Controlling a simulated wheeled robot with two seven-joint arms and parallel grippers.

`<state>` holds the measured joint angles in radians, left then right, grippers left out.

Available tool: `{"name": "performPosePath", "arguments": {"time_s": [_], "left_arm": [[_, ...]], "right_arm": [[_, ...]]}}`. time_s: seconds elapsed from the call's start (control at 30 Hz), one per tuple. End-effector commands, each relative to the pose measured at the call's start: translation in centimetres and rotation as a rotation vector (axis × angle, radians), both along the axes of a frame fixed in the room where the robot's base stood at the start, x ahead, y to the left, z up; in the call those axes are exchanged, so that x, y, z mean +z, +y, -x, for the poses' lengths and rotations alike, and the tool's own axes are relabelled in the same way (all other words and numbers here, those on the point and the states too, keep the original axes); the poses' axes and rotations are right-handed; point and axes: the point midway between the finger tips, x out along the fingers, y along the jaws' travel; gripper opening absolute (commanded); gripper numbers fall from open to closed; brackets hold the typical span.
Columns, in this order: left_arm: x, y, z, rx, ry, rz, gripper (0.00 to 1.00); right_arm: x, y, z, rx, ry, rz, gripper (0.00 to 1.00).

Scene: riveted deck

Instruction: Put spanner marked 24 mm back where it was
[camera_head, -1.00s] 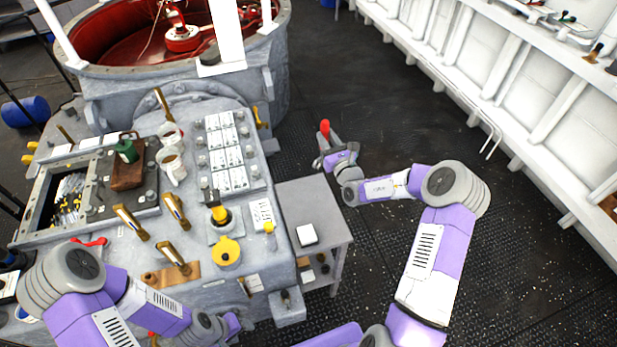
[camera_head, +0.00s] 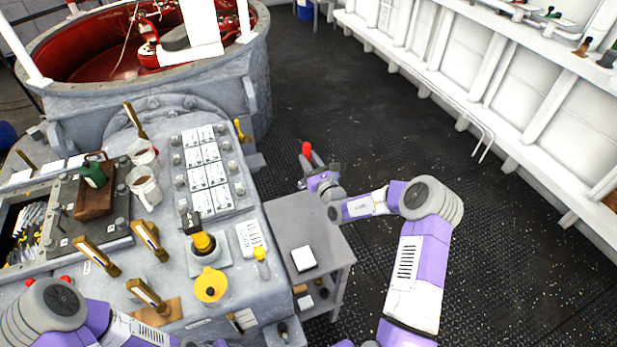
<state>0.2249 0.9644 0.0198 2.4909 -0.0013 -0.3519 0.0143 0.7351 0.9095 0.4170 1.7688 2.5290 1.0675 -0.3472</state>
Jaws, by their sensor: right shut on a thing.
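The grey side table (camera_head: 290,220) carries a white block (camera_head: 303,258). The console (camera_head: 235,290) has brass levers, white mugs, a green-topped lantern-like item and a yellow cap (camera_head: 210,285). A red-lined vat (camera_head: 95,75) stands behind. The deck (camera_head: 370,120) to the right is clear.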

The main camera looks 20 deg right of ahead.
Motion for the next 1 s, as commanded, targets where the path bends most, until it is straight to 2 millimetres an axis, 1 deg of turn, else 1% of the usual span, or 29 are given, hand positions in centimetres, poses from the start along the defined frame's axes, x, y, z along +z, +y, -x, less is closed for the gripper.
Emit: {"name": "performPosePath", "arguments": {"time_s": [0.17, 0.3, 0.4, 0.63, 0.73, 0.77, 0.9, 1.0], "left_arm": [[-0.4, 0.0, 0.0, 0.000, 0.000, 0.000, 0.52], [-1.0, 0.0, 0.0, 0.000, 0.000, 0.000, 0.52], [-1.2, 0.0, 0.0, 0.000, 0.000, 0.000, 0.52], [-1.1, 0.0, 0.0, 0.000, 0.000, 0.000, 0.52], [-1.2, 0.0, 0.0, 0.000, 0.000, 0.000, 0.52], [-1.2, 0.0, 0.0, 0.000, 0.000, 0.000, 0.52], [-1.2, 0.0, 0.0, 0.000, 0.000, 0.000, 0.52], [-1.2, 0.0, 0.0, 0.000, 0.000, 0.000, 0.52]], "right_arm": [[-1.2, 0.0, 0.0, 0.000, -0.005, 0.002, 0.00], [-3.4, 0.0, 0.0, 0.000, -0.002, 0.000, 0.00], [-4.4, 0.0, 0.0, 0.000, -0.004, 0.001, 0.00], [-4.3, 0.0, 0.0, 0.001, -0.004, 0.002, 0.00], [-4.6, 0.0, 0.0, 0.001, -0.004, 0.002, 0.00], [-4.6, 0.0, 0.0, 0.001, -0.002, 0.001, 0.30], [-4.6, 0.0, 0.0, 0.001, -0.002, 0.001, 0.52], [-4.6, 0.0, 0.0, 0.001, -0.002, 0.001, 0.53]]}}
